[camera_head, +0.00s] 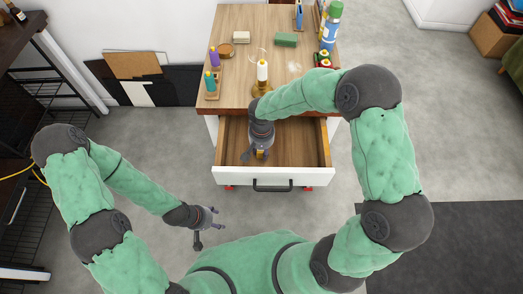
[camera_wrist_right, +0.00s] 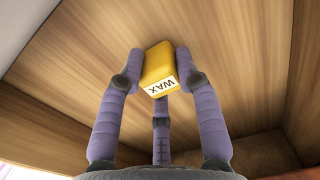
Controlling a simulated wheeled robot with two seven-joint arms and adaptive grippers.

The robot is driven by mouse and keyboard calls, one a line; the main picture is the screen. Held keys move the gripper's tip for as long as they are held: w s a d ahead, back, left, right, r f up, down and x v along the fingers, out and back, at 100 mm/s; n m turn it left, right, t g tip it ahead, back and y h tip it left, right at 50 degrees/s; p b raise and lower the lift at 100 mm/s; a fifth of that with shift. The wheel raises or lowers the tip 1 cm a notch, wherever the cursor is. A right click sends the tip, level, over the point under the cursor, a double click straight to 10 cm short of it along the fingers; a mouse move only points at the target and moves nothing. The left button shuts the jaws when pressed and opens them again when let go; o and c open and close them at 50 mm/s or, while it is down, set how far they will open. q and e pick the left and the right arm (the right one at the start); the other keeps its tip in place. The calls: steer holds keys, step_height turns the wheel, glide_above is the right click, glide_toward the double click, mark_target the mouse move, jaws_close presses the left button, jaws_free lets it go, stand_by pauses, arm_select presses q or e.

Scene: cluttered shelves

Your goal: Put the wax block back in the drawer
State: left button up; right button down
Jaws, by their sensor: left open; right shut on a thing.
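The wax block (camera_wrist_right: 157,65) is yellow with a white label reading "WAX". In the right wrist view it sits between the fingers of my right gripper (camera_wrist_right: 160,75), which is shut on it. In the head view my right gripper (camera_head: 260,153) is inside the open drawer (camera_head: 230,172), near its front, and a little of the yellow wax block (camera_head: 260,154) shows at its tips. I cannot tell whether the block touches the drawer floor. My left gripper (camera_head: 208,228) is open and empty, left of and nearer than the drawer.
The drawer belongs to a wooden-topped cabinet (camera_head: 240,90). On top stand a candle (camera_head: 262,70), a green block (camera_head: 286,39), a pale block (camera_head: 241,37), a spray can (camera_head: 331,27) and small bottles (camera_head: 210,82). The rest of the drawer looks empty.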

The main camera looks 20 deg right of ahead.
steer(key=shift+f, duration=0.2)
steer(key=c, duration=0.9)
jaws_free()
steer(key=shift+o, duration=0.2)
steer(key=shift+r, duration=0.1)
steer(key=shift+r, duration=0.3)
step_height(320, 180, up, 12)
steer(key=p, duration=0.4)
steer(key=shift+f, duration=0.2)
